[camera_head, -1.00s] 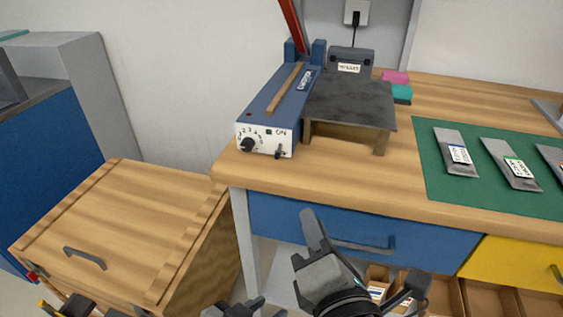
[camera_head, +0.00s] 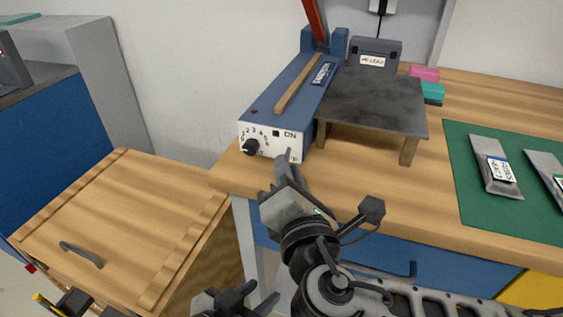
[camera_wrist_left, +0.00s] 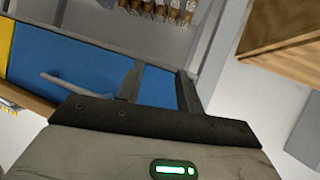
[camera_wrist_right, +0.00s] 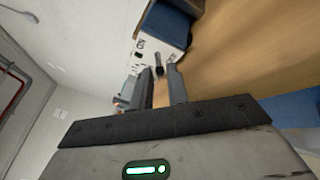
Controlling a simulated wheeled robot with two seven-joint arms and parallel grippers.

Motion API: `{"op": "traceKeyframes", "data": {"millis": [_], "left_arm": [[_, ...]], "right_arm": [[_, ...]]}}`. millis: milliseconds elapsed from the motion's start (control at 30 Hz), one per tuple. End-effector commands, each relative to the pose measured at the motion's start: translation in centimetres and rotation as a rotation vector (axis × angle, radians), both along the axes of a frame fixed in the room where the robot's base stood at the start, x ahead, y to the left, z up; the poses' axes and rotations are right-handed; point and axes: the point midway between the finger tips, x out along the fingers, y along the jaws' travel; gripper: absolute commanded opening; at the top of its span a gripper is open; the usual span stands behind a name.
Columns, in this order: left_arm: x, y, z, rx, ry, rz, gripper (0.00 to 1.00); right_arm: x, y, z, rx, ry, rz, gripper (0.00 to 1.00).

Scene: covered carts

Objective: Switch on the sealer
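The sealer (camera_head: 285,98) is a long blue box on the bench with a raised red arm. Its white front panel (camera_head: 262,139) has a black dial, a small dark square and an ON label. A switch lever on that panel, below the label, shows dark in the right wrist view (camera_wrist_right: 159,70). My right gripper (camera_head: 284,162) is at the panel, its fingertips partly hiding the switch area. Its fingers (camera_wrist_right: 161,84) are a little apart, with the lever at their tips; contact is unclear. My left gripper (camera_head: 226,297) is low, in front of the bench, open and empty (camera_wrist_left: 158,85).
A dark platform (camera_head: 374,100) stands right of the sealer on the bench. Behind it is a grey box (camera_head: 376,52). A green mat (camera_head: 480,208) with packets lies at the right. A wooden-topped cart (camera_head: 120,225) stands left of the bench.

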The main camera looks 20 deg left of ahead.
Motion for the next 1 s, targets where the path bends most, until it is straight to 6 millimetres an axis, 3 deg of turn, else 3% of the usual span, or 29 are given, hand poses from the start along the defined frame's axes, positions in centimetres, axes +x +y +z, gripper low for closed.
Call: {"op": "traceKeyframes", "data": {"millis": [400,500,667,1000], "left_arm": [[-0.4,-0.1,-0.4,0.004,0.01,-0.006,0.36],[-0.4,-0.1,-0.4,0.003,0.01,-0.005,0.36],[-0.4,-0.1,-0.4,0.003,0.011,-0.006,0.36],[-0.6,0.0,2.0,-0.001,0.033,-0.004,0.36]], "right_arm": [[0.4,0.1,0.0,0.001,0.001,-0.008,0.17],[0.4,0.1,0.0,0.001,0.001,-0.008,0.0],[0.4,0.1,0.0,0.001,0.001,-0.008,0.0],[0.4,0.1,1.2,0.003,0.089,-0.01,0.0]]}}
